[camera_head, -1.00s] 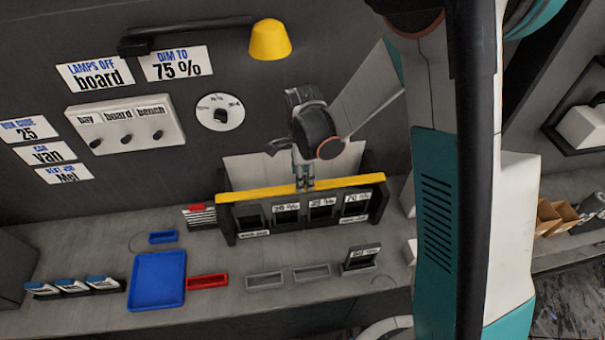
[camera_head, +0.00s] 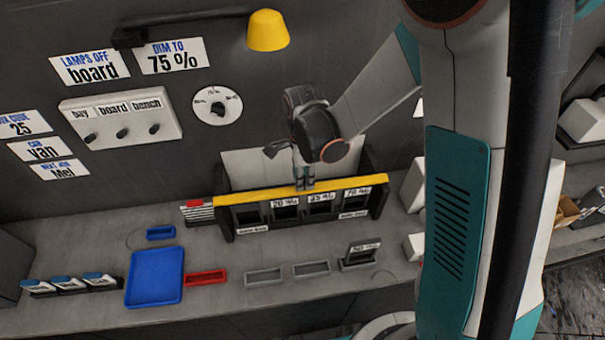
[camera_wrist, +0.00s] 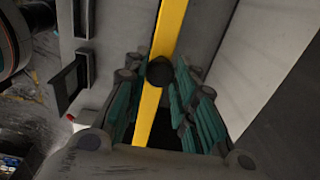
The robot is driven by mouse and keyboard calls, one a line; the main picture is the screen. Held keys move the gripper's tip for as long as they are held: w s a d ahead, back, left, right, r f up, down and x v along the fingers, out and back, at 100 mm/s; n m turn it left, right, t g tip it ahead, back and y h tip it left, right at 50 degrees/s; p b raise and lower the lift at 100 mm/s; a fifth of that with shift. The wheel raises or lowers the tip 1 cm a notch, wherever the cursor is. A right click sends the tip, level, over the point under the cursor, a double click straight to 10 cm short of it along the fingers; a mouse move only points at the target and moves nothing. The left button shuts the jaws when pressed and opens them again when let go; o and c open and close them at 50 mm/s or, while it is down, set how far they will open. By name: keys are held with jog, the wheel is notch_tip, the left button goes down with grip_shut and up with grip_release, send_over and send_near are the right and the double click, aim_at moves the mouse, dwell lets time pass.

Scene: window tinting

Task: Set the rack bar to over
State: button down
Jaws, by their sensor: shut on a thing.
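The rack bar (camera_head: 250,195) is a long yellow bar running across the upper front of the dark rack (camera_head: 228,222), just above its percent labels. My gripper (camera_head: 303,184) is at about the middle of the bar, reaching down from above. In the wrist view the yellow bar (camera_wrist: 171,25) passes between the teal-padded fingers of my gripper (camera_wrist: 160,100), which are shut on it. A dark round knob (camera_wrist: 160,71) shows on the bar between the fingers. The exact contact is partly hidden.
A pale panel (camera_head: 250,165) stands behind the bar. A blue tray (camera_head: 155,278), a red tray (camera_head: 206,278) and grey holders (camera_head: 264,276) lie on the counter in front. A yellow lamp (camera_head: 267,30) hangs above, near a switch panel (camera_head: 120,118).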

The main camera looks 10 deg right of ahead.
jog(key=c, duration=1.3)
grip_release()
jog(key=shift+s, duration=0.25)
jog(key=shift+w, duration=0.1)
notch_tip(320, 180, up, 12)
jog(key=s+d+f+n+t+b, duration=0.2)
jog(key=s+d+f+n+b, duration=0.1)
jog(key=s+n+b, duration=0.2)
jog(key=s+d+f+n+t+b, duration=0.2)
jog(key=s+d+f+n+b, duration=0.2)
jog(key=n+b, duration=0.3)
jog(key=s+d+f+n+t+b, duration=0.3)
jog(key=s+n+b, duration=0.3)
jog(key=b, duration=0.2)
jog(key=shift+d+f+b, duration=0.3)
jog(key=shift+d+f, duration=0.05)
jog(key=shift+d, duration=0.05)
